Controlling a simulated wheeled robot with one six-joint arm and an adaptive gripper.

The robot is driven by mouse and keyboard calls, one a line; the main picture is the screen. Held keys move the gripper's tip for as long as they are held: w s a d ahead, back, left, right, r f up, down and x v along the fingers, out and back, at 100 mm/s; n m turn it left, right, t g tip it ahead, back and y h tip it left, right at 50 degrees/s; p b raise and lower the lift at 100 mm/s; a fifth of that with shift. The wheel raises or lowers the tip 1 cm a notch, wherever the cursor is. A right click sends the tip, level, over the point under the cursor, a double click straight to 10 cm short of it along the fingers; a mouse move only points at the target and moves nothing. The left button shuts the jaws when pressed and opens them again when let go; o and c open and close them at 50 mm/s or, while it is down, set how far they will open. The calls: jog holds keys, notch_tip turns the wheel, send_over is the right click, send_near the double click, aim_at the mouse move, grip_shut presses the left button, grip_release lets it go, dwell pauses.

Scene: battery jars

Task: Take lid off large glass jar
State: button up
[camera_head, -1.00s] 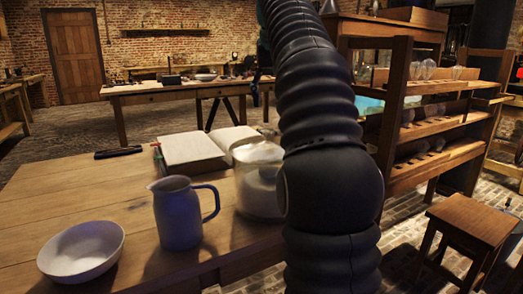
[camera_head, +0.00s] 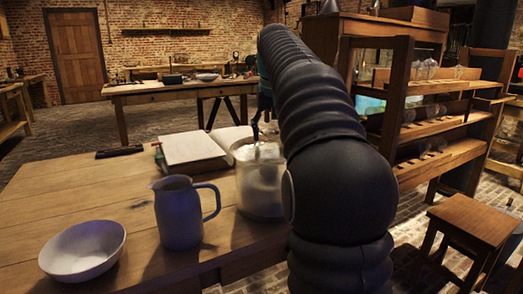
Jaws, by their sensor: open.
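A large glass jar (camera_head: 258,192) stands on the wooden table, just left of my dark arm, which hides part of its right side. Its top, with the lid (camera_head: 258,152), is at about the height of the open book behind it. My gripper (camera_head: 263,132) is partly in view above the jar's top, its fingers pointing down. It is open. Much of it is hidden behind my arm, and I cannot tell whether its fingers touch the lid.
A blue-grey pitcher (camera_head: 178,215) stands close to the left of the jar. A white bowl (camera_head: 82,250) is at the front left. Wooden shelves (camera_head: 400,100) stand to the right.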

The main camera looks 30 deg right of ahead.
jog(key=shift+w+f, duration=0.1)
jog(key=shift+f, duration=0.2)
grip_shut()
jog(key=shift+r, duration=0.1)
